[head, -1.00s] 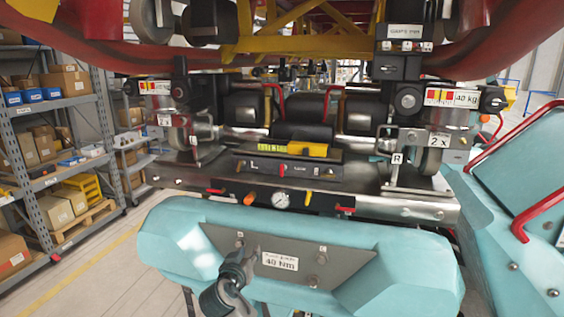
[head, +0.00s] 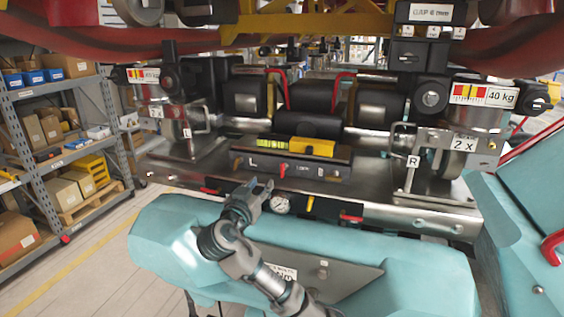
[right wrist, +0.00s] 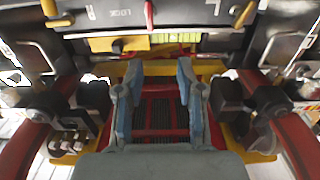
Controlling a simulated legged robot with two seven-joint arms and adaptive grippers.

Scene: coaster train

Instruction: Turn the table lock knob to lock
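The dark control panel (head: 335,178) faces me below the yellow level. A small red knob (head: 283,168) sits on it beside a label that is hard to read in the head view. In the right wrist view, the red knob (right wrist: 149,14) points along the picture's vertical beside the word LOCK, near the top edge. My right gripper (head: 261,184) is in front of and below the panel, apart from the knob. Its two fingers (right wrist: 159,66) are spread with nothing between them in the right wrist view. My left gripper is not in view.
A turquoise padded body (head: 180,235) lies under my right arm. A gauge (head: 281,204), an orange lever (head: 309,204) and a red lever (head: 350,218) sit on the metal front beam close to the gripper. A yellow level (head: 313,147) lies above the panel.

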